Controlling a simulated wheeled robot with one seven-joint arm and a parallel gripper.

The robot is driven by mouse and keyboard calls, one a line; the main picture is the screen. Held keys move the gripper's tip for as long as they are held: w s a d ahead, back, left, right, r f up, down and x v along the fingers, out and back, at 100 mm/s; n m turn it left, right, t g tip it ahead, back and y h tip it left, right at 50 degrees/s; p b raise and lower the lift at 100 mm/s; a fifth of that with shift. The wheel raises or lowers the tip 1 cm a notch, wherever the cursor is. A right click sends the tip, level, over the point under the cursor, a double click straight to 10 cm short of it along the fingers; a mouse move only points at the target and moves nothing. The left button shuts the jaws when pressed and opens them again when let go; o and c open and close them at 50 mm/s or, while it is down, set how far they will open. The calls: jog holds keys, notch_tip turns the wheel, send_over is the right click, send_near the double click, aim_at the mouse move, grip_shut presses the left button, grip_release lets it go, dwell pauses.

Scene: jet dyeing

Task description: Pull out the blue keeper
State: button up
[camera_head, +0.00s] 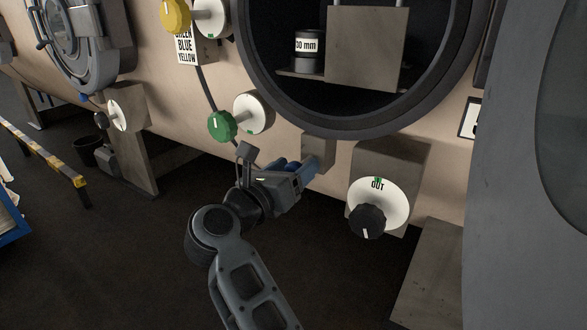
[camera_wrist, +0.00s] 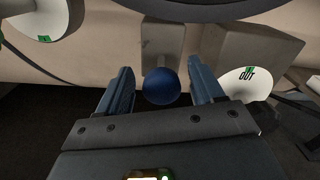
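The blue keeper shows as a round dark-blue knob (camera_wrist: 162,86) in the middle of the wrist view, in front of a beige-grey block (camera_wrist: 162,42) below the round opening. My gripper (camera_wrist: 160,78) is open, with one finger on each side of the knob and a visible gap on both sides. In the head view my gripper (camera_head: 303,171) is below the opening's rim, close to the block (camera_head: 318,150). There it largely hides the knob.
A white dial marked OUT (camera_head: 378,205) with a black knob stands right of my gripper. A green knob (camera_head: 222,126) with a white disc is at upper left. The dark round opening (camera_head: 290,95) is above, holding a labelled cylinder (camera_head: 308,48). Dark floor lies below.

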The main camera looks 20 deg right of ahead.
jog(key=v, duration=0.7)
jog(key=shift+s+a, duration=0.25)
jog(key=s+d+f+n+t, duration=0.3)
jog(key=s+d+n+t, duration=0.75)
jog(key=s+n, duration=0.5)
jog(key=s+a+f+n+g+y, duration=0.1)
jog(key=s+f+n+g+y, duration=0.45)
jog(key=s+n, duration=0.9)
jog(key=s+a+f+n+g+y, duration=0.1)
jog(key=s+f+n+y, duration=0.1)
jog(key=s+n+y, duration=1)
notch_tip(320, 180, up, 12)
jog(key=s+n+h+p, duration=0.1)
jog(key=s+h+p, duration=0.1)
jog(key=p, duration=0.9)
jog(key=shift+a+f+n+h+p, duration=0.2)
jog(key=shift+n+h+p, duration=0.1)
jog(key=shift+n+h, duration=0.15)
